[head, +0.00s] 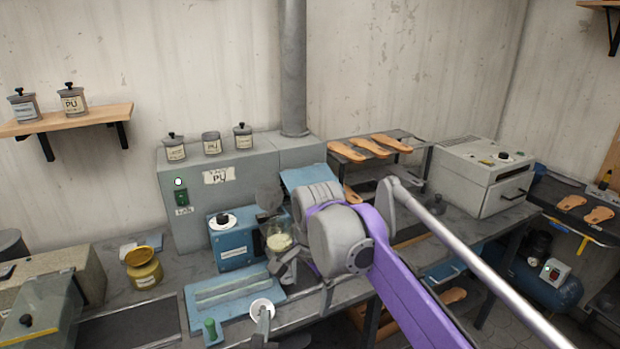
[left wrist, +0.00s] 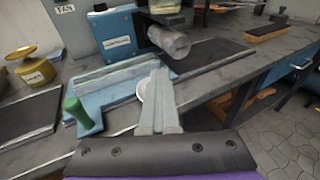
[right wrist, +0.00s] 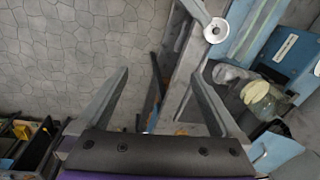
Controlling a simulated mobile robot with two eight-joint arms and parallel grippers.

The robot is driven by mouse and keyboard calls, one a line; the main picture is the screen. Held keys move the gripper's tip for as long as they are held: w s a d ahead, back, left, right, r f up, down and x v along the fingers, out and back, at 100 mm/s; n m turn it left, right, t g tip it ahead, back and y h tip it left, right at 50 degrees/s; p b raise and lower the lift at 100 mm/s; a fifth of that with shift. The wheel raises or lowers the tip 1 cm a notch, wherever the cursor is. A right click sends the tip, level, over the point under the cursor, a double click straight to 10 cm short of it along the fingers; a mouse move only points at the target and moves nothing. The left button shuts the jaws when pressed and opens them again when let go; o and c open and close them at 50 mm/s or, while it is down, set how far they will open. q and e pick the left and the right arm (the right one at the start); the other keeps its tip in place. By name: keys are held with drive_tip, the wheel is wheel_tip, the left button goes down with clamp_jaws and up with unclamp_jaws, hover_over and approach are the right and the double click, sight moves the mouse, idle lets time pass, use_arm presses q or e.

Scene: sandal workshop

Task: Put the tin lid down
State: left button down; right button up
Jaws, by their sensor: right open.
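A small dark round piece with a knob, which looks like the tin lid (head: 437,203), lies on the bench right of my right arm. It also shows at the top of the left wrist view (left wrist: 281,17). The middle tin (head: 211,143) on the grey cabinet shows no knob, unlike its two neighbours. My right gripper (head: 306,284) is open and empty over the bench's front edge; its spread fingers show in the right wrist view (right wrist: 163,85). My left gripper (head: 264,322) has its fingers together at a small white cup (head: 258,304) and seems shut on its rim.
A blue machine (head: 228,243) with a glass jar of cream-coloured stuff (head: 279,241) stands behind my grippers. A yellow tin (head: 144,270) stands left. A sole rack (head: 413,140) and grey oven (head: 468,177) stand right.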

use_arm(q)
drive_tip(key=w+a+n+y+p, duration=0.1)
drive_tip(key=w+a+n+y, duration=0.1)
drive_tip(key=a, duration=0.5)
drive_tip(key=n+y, duration=0.1)
drive_tip(key=y, duration=0.1)
drive_tip(key=shift+w+r+g+y+p, duration=0.2)
drive_tip(key=shift+r+g+y+p, duration=0.1)
drive_tip(key=shift+r+g, duration=0.1)
use_arm(e)
drive_tip(key=s+d+f+n+t, duration=0.4)
drive_tip(key=s+d+f+n, duration=0.6)
drive_tip(key=s+d+f, duration=0.4)
drive_tip(key=s+d, duration=0.3)
drive_tip(key=s, duration=0.1)
drive_tip(key=shift+s+d+f+n+t+h, duration=0.2)
drive_tip(key=shift+s+d+n+t+h, duration=0.1)
drive_tip(key=shift+d+n+t, duration=0.1)
